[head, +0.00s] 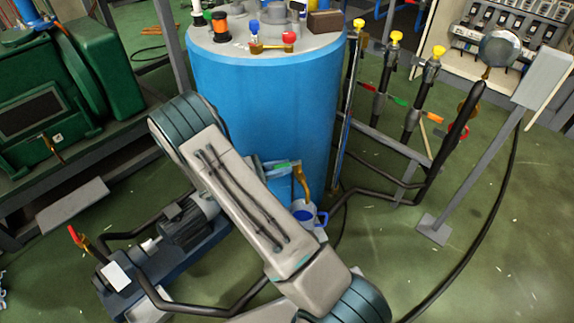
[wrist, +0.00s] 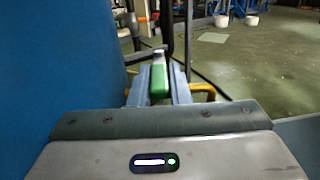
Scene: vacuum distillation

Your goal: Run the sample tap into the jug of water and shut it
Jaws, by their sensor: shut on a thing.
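The sample tap shows in the head view as a curved brass spout (head: 304,183) with a green handle (head: 282,167), low at the front of the blue tank (head: 265,110). My gripper is shut on the green handle, which shows between the two fingers in the wrist view (wrist: 159,86). Brass-coloured pipe shows on either side of the fingers there. A blue jug (head: 304,215) stands below the spout, its handle to the right. Whether liquid runs from the spout is too small to tell. My arm hides part of the tank front and the gripper body.
A pump with a motor (head: 187,222) and dark pipes lies low on the left. Green machinery (head: 60,75) stands behind it. Upright pipes with yellow-topped valves (head: 388,70) and a gauge (head: 498,47) stand right of the tank. The green floor at the right is mostly clear.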

